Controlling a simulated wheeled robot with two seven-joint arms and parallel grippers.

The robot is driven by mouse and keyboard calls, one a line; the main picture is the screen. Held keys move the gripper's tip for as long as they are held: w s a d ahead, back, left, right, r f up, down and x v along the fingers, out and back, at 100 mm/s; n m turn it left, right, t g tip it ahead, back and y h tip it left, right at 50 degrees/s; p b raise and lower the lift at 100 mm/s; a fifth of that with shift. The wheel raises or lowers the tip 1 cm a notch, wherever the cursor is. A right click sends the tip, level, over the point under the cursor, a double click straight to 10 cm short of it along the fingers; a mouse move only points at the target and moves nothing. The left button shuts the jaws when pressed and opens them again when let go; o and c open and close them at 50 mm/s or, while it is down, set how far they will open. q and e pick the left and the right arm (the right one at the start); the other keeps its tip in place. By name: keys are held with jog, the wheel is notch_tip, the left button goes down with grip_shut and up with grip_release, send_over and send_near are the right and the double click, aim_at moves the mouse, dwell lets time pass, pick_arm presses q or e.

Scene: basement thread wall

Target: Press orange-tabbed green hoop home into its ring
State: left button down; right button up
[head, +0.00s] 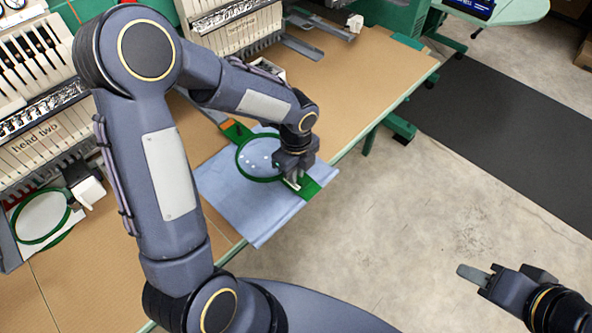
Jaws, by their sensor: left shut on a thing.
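A green hoop (240,163) lies over a blue cloth (222,192) on the tan table, with small white spots inside it. An orange tab (236,130) on a green plate is at its far left side, and a green plate (311,188) shows at its near right side. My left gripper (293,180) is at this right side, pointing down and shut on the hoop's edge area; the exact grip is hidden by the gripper. I cannot tell how the hoop sits in its ring. My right gripper (475,275) is far right over the floor, away from the table; its jaw opening is unclear.
Embroidery machines (45,100) stand along the left and back. Another green hoop (42,217) with white cloth is at the far left. The table (362,75) is clear at the back right. A dark mat (500,125) lies on the concrete floor.

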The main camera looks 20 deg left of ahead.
pick_arm(q)
jog(key=shift+f, duration=0.4)
dwell(0.4)
jog(key=c, duration=1.4)
grip_release()
jog(key=shift+r, duration=0.1)
notch_tip(320, 180, up, 8)
jog(key=shift+f, duration=0.1)
jog(key=shift+s+a+r+n+t+h, duration=0.6)
jog(key=shift+s+r+n+t, duration=0.5)
jog(key=shift+s+n, duration=2.45)
jog(key=shift+s+a+r+n+t+h, duration=0.6)
jog(key=shift+s+r+n, duration=0.75)
jog(key=shift+s+n, duration=2.2)
jog(key=shift+s+a+r+n+t+h, duration=0.35)
jog(key=shift+s+r+n+t+h, duration=1.15)
jog(key=shift+n, duration=3.5)
